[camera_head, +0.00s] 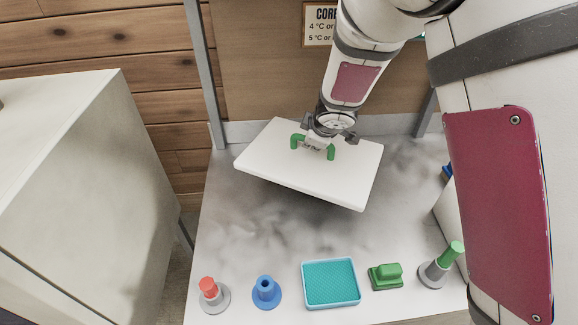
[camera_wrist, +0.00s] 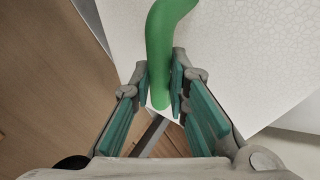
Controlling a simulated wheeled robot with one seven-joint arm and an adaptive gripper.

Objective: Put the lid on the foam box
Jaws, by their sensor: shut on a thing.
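The lid (camera_head: 345,181) is a white slab with a green handle (camera_head: 296,141), above the back of the bench in the head view. It looks raised and turned at an angle to the bench edges. My gripper (camera_head: 316,147) is shut on the green handle. In the wrist view my gripper's (camera_wrist: 162,92) teal pads close on both sides of the handle (camera_wrist: 163,45), with the white lid (camera_wrist: 245,60) beyond. I cannot make out the foam box clearly. A white body (camera_head: 449,209) at the right is mostly hidden by my arm and may be it.
Along the bench's (camera_head: 235,240) front edge stand a red-topped holder (camera_head: 208,289), a blue holder (camera_head: 266,291), a teal tray (camera_head: 331,283), a green block (camera_head: 385,276) and a green-handled tool (camera_head: 446,260). A large off-white box (camera_head: 75,190) stands at the left. The bench's middle is clear.

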